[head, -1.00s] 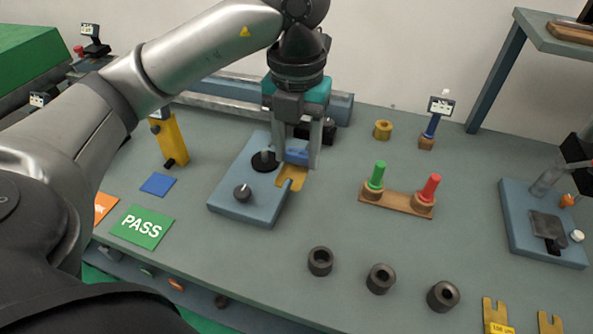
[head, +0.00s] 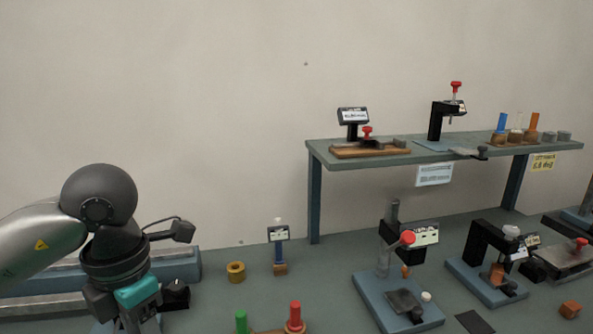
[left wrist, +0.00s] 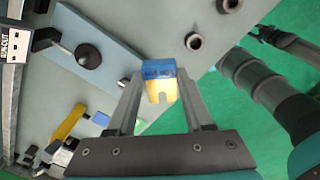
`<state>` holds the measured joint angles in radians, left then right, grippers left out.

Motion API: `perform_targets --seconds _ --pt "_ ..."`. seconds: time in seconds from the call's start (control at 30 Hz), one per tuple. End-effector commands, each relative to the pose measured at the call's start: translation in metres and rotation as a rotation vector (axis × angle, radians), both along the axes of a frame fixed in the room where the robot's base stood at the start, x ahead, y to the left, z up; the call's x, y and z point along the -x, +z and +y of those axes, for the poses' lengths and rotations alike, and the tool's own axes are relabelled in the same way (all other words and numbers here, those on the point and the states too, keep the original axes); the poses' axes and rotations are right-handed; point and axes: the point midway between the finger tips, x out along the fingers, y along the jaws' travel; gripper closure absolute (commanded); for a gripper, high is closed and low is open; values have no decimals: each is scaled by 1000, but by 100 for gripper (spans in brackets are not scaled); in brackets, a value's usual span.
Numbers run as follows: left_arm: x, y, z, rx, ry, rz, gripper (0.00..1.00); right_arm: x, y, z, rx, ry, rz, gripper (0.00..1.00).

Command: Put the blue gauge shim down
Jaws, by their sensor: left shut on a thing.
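The blue gauge shim (left wrist: 158,70) has a blue block end and a yellow forked end. In the left wrist view it sits between the two fingers of my left gripper (left wrist: 160,76), which is shut on its blue part, above the bench. The blue-grey chuck base (left wrist: 112,66), with a black disc and a dark knob, is to the left of the shim in that view. In the head view my left gripper (head: 130,322) is at the bottom left edge, its fingertips cut off and the shim out of sight. My right gripper is not in view.
In the head view, a raised shelf (head: 375,157) stands at the back right, with press stations (head: 385,300) below it. A brass ring (head: 236,272) and a small stand (head: 279,245) are right of my left arm. Dark rings (left wrist: 193,41) show in the wrist view.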

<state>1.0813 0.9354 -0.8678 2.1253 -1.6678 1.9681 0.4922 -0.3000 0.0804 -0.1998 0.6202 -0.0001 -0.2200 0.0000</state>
Motion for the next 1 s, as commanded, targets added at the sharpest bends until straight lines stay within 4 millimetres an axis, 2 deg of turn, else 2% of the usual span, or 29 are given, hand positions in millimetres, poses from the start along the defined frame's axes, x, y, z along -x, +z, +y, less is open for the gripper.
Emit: perform_targets --seconds 1.0 --pt "5 -29 -31 -1 -1728 0 100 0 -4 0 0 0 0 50"
